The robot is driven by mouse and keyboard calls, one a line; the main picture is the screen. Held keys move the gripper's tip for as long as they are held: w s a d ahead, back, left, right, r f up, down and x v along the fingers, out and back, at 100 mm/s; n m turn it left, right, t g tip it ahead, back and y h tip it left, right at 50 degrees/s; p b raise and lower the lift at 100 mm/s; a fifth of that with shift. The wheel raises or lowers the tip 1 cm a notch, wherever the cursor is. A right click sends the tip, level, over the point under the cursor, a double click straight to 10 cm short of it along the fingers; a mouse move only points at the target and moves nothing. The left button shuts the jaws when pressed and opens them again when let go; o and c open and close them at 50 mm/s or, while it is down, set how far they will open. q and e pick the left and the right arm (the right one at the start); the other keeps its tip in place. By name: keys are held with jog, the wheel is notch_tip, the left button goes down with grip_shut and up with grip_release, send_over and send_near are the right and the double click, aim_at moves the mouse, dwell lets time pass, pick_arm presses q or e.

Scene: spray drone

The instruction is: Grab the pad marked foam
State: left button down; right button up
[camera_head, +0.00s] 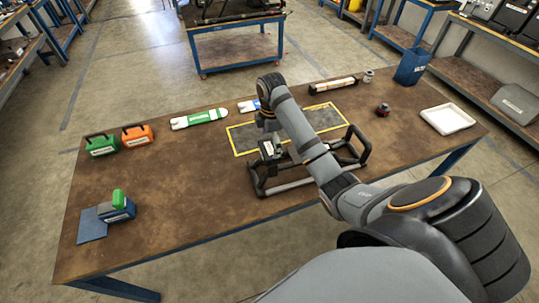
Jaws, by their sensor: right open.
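No label is readable at this size, so I cannot tell which thing is marked foam. A small blue block with a green top (118,205) stands at the table's front left, beside a flat blue pad (92,226). A green and white long piece (199,118) and a mostly hidden blue and white piece (247,106) lie along the back edge. My right gripper (271,150) is open and points down over the table's middle, by the left end of a black-handled frame; nothing shows between its fingers. My left gripper is out of view.
The black-handled frame (290,184) sits at a yellow-bordered dark mat (238,140). Green (102,146) and orange (138,136) cases stand back left. A red-black knob (383,110), white tray (447,119) and blue bin (412,67) are right. The table's left middle is clear.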

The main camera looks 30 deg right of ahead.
aim_at(271, 148)
notch_tip(271, 148, down, 3)
jog(key=shift+w+f+b, duration=0.1)
jog(key=shift+f+b, duration=0.1)
jog(key=shift+b, duration=0.25)
jog(key=shift+r, duration=0.15)
jog(key=c, duration=0.4)
